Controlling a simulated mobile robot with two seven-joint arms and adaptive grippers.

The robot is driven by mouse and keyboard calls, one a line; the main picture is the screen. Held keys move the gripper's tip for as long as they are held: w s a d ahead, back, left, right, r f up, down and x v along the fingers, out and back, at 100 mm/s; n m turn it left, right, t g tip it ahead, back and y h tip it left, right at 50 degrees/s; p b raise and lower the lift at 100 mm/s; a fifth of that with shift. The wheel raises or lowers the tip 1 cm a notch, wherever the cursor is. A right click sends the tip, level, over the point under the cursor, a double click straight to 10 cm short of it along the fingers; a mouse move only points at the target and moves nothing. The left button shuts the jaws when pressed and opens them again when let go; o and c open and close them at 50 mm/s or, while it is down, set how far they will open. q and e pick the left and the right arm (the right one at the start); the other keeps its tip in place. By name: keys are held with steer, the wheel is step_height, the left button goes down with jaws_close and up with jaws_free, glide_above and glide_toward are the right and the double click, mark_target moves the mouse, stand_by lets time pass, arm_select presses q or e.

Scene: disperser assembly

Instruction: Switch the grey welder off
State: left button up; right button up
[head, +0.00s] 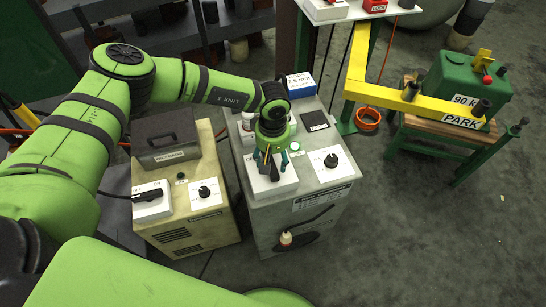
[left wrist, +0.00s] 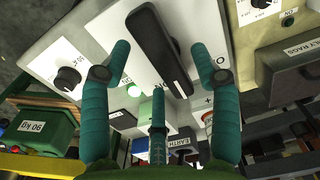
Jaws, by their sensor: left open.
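The grey welder (head: 322,205) stands in the middle of the head view. Its white switch plate (left wrist: 107,58) carries a long black lever (left wrist: 160,48), which runs slantwise across the left wrist view. My left gripper (head: 270,160) is just above the plate, pointing down, and partly hides the lever in the head view. In the left wrist view the gripper (left wrist: 160,65) has its teal fingers spread, with the lever between them. I cannot tell whether they touch it. My right gripper is not in view.
A yellow bar and green stand (head: 466,90) are at the right. Floor is free front right.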

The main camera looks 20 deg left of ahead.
arm_select(q)
steer(key=shift+f, duration=0.8)
steer(key=c, duration=1.2)
steer(key=shift+o, duration=0.2)
